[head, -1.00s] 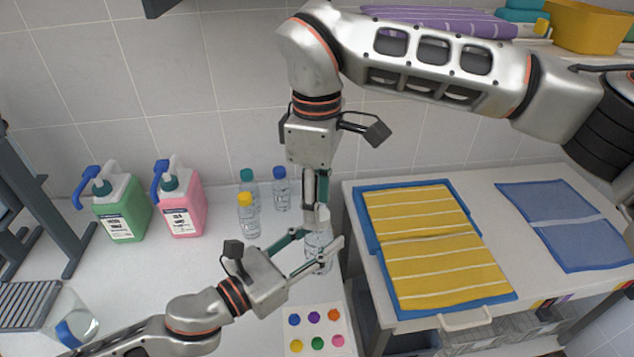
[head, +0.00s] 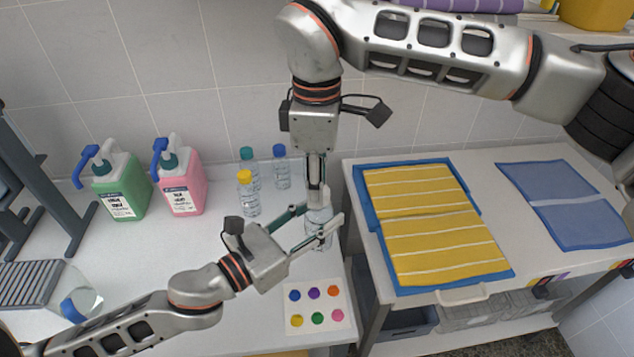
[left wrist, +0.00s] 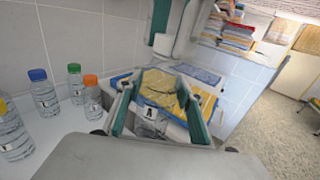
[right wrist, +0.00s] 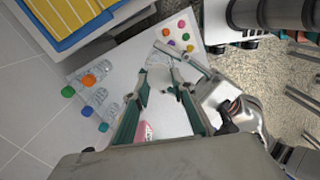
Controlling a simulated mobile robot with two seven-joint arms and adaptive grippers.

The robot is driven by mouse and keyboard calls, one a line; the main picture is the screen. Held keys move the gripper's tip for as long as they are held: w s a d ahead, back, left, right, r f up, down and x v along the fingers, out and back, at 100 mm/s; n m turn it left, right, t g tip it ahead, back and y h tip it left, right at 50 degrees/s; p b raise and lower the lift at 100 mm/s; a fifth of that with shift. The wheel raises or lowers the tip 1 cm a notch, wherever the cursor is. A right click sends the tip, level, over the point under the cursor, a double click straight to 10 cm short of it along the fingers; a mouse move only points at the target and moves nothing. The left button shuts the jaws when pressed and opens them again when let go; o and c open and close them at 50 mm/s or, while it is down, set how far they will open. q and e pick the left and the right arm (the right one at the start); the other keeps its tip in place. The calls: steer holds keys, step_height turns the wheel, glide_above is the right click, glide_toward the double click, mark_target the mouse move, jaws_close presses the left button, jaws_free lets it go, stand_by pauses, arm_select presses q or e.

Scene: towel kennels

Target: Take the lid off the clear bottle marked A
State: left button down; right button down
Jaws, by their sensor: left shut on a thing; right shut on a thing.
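The clear bottle marked A (head: 318,238) stands upright near the bench's right edge. Its A label (left wrist: 150,114) faces my left wrist camera. My left gripper (head: 322,232) is shut around the bottle's body from the left. My right gripper (head: 317,197) points straight down above it and is shut on the lid at the bottle's top. The fingers mostly hide the lid, and I cannot tell whether it is still seated on the neck. In the right wrist view my right gripper's fingertips (right wrist: 160,82) close around a pale top.
Bottles with yellow (head: 248,195), teal (head: 250,165) and blue (head: 281,168) lids stand behind to the left. An orange-lidded bottle (left wrist: 92,98) shows in the left wrist view. Green (head: 122,190) and pink (head: 183,190) jugs stand farther left. A colour-dot card (head: 318,307) lies in front. Towels cover the right-hand table.

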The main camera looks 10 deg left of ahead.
steer(key=n, duration=0.4)
steer(key=shift+s, duration=0.1)
steer(key=n, duration=0.3)
steer(key=shift+d+r+n, duration=0.1)
steer(key=shift+n, duration=0.2)
steer(key=n, duration=0.7)
steer(key=shift+s+d, duration=0.1)
steer(key=n, duration=0.7)
steer(key=shift+d, duration=0.15)
steer(key=n, duration=0.7)
steer(key=shift+d, duration=0.1)
steer(key=n, duration=0.5)
steer(key=shift+w, duration=0.2)
steer(key=n, duration=0.7)
steer(key=shift+w, duration=0.15)
steer(key=n, duration=1.1)
steer(key=shift+w+a+r+n, duration=0.1)
steer(key=shift+a+n, duration=0.15)
steer(key=shift+n, duration=0.15)
